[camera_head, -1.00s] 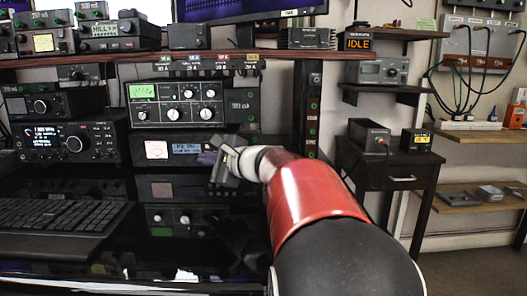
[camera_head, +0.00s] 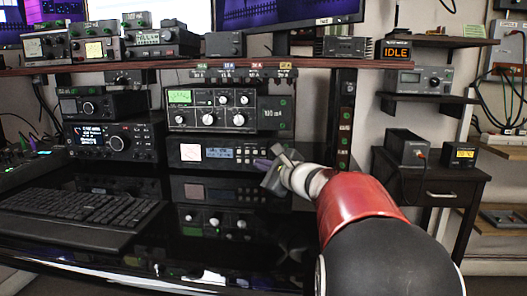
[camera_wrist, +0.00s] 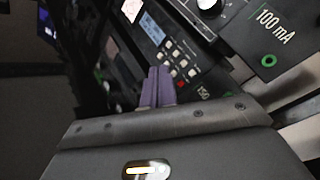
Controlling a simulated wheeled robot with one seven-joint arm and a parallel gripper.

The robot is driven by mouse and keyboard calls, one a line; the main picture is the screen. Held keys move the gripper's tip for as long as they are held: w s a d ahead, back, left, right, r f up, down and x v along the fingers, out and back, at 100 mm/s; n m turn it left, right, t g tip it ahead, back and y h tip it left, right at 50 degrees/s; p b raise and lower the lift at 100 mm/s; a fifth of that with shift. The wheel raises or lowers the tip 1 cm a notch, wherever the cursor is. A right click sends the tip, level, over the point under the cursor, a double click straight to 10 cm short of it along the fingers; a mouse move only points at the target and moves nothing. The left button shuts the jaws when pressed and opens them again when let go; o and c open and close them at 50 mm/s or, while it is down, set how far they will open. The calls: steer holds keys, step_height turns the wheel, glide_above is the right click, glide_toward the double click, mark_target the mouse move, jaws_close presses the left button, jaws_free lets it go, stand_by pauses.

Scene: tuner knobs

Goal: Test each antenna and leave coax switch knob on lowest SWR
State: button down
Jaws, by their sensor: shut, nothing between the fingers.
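A black tuner box (camera_head: 225,108) with a lit green meter and several pale round knobs stands under the shelf. Below it is a unit (camera_head: 222,153) with a pale meter, a small lit display and rows of buttons. My gripper (camera_head: 263,163) has purple fingers, closed together and empty, in front of the right part of this lower unit. In the wrist view the gripper (camera_wrist: 159,86) points at the unit's keypad (camera_wrist: 180,58); I cannot tell whether it touches. A pale tuner knob (camera_wrist: 208,3) shows at that view's top edge. I cannot pick out which knob is the coax switch.
A radio (camera_head: 115,140) with a lit display stands left of the tuner. A keyboard (camera_head: 80,212) lies on the glossy black desk in front.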

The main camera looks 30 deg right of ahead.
steer(key=shift+w+d+p, duration=0.3)
steer(key=shift+w+d, duration=0.25)
steer(key=shift+w, duration=0.3)
steer(key=shift+w+d+p, duration=0.25)
steer(key=shift+w+d, duration=0.35)
steer(key=shift+w, duration=0.25)
steer(key=shift+w+d+p, duration=0.3)
steer(key=shift+w+d, duration=0.25)
steer(key=shift+w, duration=0.3)
steer(key=shift+w+d, duration=0.25)
steer(key=shift+w, duration=0.1)
steer(key=shift+w+d, duration=0.2)
steer(key=shift+w, duration=0.05)
stand_by(0.7)
stand_by(0.3)
steer(key=shift+s+a+f+b, duration=0.1)
steer(key=shift+s+a+b, duration=0.2)
steer(key=shift+b, duration=0.25)
steer(key=shift+s+a, duration=0.15)
steer(key=shift+s, duration=0.15)
steer(key=shift+s, duration=0.1)
steer(key=shift+s+a+b, duration=0.7)
steer(key=shift+s+b, duration=0.1)
steer(key=shift+s, duration=0.2)
steer(key=shift+s+a+b, duration=0.7)
steer(key=shift+s+b, duration=0.05)
steer(key=shift+s, duration=0.25)
